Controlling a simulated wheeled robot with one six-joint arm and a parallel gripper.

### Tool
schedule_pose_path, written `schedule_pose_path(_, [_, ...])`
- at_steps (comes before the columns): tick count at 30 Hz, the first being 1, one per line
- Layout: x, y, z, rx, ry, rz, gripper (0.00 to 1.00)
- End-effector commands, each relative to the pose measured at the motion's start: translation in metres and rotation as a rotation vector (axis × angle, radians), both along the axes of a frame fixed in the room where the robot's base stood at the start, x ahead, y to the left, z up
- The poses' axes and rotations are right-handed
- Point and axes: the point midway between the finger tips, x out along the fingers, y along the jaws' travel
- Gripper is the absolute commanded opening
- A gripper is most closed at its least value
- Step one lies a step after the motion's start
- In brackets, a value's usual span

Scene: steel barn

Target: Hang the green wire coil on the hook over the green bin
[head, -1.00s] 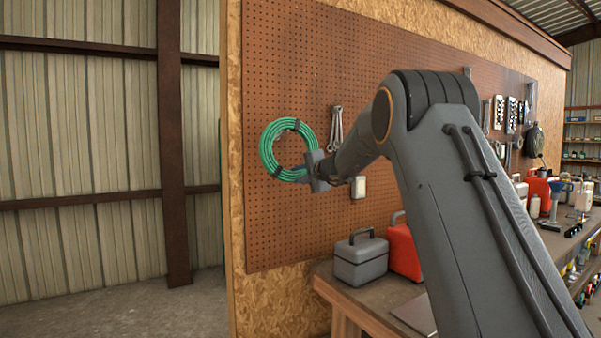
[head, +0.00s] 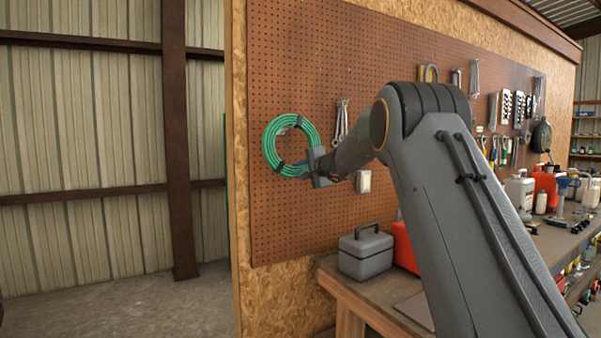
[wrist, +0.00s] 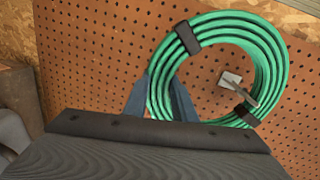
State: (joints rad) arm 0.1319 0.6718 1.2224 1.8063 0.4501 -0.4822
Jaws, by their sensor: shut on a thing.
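The green wire coil (head: 268,146) is a ring with black bands, held upright close to the brown pegboard. My gripper (head: 299,168) is at its lower right in the head view. In the wrist view, the fingers of my gripper (wrist: 160,100) are shut on the rim of the coil (wrist: 270,65). A small metal hook (wrist: 231,80) on the pegboard shows inside the ring, and its peg overlaps the rim near one black band. I cannot tell whether the coil rests on it. No green bin is in view.
Wrenches (head: 341,120) hang right of the coil, with a small pale box (head: 363,181) below them. A grey toolbox (head: 365,256) and a red container (head: 405,250) stand on the bench below. The pegboard (head: 290,225) below the coil is bare.

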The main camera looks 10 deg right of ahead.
Motion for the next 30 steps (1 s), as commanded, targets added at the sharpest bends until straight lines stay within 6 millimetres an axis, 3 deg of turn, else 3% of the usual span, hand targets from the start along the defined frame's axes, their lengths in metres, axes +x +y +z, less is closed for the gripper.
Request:
schedule_pose_path(12, [0.0001, 0.0006, -0.0067, -0.003, 0.009, 0.001, 0.00])
schedule_pose_path(13, [0.0000, 0.0007, -0.0069, -0.003, 0.009, 0.001, 0.27])
schedule_pose_path(17, [0.0000, 0.0002, -0.0059, -0.002, 0.008, 0.000, 0.46])
schedule_pose_path(30, [-0.0078, -0.0038, -0.0035, -0.001, 0.006, -0.002, 0.46])
